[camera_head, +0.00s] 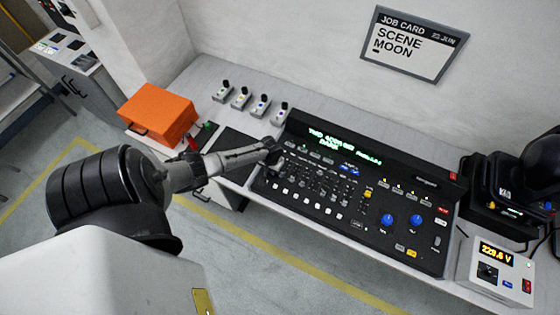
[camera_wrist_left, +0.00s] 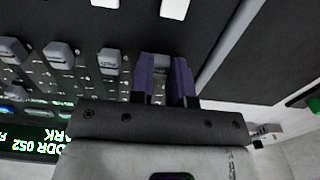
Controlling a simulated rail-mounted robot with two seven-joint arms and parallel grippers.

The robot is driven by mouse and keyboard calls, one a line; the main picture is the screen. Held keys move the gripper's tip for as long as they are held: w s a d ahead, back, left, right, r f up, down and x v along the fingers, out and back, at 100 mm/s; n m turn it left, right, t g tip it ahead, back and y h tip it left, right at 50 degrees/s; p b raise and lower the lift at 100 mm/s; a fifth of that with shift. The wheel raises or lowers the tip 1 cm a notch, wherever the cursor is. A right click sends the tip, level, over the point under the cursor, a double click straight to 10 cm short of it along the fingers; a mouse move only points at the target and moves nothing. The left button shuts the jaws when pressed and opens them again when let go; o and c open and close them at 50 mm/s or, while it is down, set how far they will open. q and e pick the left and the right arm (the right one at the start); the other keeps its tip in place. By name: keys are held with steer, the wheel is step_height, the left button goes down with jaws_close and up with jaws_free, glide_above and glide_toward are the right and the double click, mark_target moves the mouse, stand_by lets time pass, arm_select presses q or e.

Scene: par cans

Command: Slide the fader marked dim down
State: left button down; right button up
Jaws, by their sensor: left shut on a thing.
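The black lighting console (camera_head: 340,222) lies on the bench, with a row of grey fader caps on its upper left part. My left gripper (camera_head: 274,153) is over the console's left end. In the left wrist view its purple fingers (camera_wrist_left: 166,68) are shut on a grey fader cap (camera_wrist_left: 161,62), the one at the end of the row nearest the console's side edge. Other grey fader caps (camera_wrist_left: 108,60) stand beside it, apart from the fingers. The fader markings are too small or hidden to read, so I cannot tell which is dim. My right gripper is not in view.
An orange case (camera_head: 158,113) and a dark mat (camera_head: 234,149) lie left of the console. A meter box (camera_head: 497,272) and a black lamp (camera_head: 505,188) stand at the right. A job card (camera_head: 414,46) hangs on the wall.

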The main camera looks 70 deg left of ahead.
arm_select(q)
steer(key=shift+d, duration=0.1)
steer(key=c, duration=1)
jaws_free()
steer(key=shift+c, duration=0.2)
steer(key=shift+r, duration=0.1)
step_height(320, 180, up, 14)
steer(key=p, duration=0.1)
steer(key=shift+f+p, duration=0.2)
steer(key=shift+p, duration=0.15)
steer(key=shift+s, duration=0.1)
